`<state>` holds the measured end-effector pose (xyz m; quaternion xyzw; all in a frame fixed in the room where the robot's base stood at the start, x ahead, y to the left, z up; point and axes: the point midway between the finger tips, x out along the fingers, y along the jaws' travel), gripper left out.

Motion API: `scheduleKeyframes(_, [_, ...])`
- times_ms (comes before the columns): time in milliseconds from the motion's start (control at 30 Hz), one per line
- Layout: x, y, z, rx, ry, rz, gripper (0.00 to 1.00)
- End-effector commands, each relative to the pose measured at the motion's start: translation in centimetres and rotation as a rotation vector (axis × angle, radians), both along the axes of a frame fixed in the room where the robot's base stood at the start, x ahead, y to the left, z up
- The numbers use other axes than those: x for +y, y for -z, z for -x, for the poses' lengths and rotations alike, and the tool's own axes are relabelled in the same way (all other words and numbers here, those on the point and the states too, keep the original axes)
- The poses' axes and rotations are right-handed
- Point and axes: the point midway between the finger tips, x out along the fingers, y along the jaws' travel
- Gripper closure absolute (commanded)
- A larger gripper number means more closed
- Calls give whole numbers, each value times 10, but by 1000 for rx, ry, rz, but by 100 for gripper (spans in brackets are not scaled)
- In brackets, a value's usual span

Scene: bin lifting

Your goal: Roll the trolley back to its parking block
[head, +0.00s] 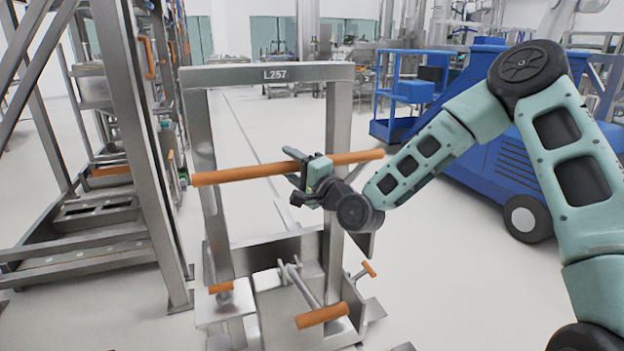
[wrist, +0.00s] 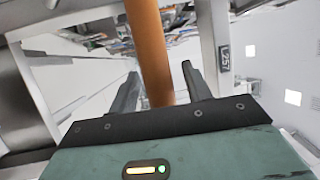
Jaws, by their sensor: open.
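The trolley (head: 338,110) is a grey metal upright frame marked L257, standing in the middle of the head view. An orange handle bar (head: 235,173) runs across it at mid height. My gripper (head: 296,174) is at the bar, near its middle. In the wrist view the bar (wrist: 148,50) passes between the two spread fingers of my gripper (wrist: 158,84), which are not closed on it. The label (wrist: 224,58) shows there on the right. I cannot make out a parking block in either view.
Low on the trolley are metal boxes and a shorter orange grip (head: 322,316). A steel rack (head: 135,150) stands close on the left. A blue wheeled machine (head: 500,160) stands on the right. Pale floor (head: 265,120) is open behind the frame.

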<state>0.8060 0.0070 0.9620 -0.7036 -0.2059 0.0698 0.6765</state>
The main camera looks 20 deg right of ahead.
Motion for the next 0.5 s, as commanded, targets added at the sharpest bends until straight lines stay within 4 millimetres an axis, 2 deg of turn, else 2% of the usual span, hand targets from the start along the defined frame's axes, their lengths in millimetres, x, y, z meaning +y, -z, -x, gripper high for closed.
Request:
scheduleKeyframes(167, [-13,7,28,3,1,1,51])
scheduleKeyframes(500, [-43,21,101,3,0,0,51])
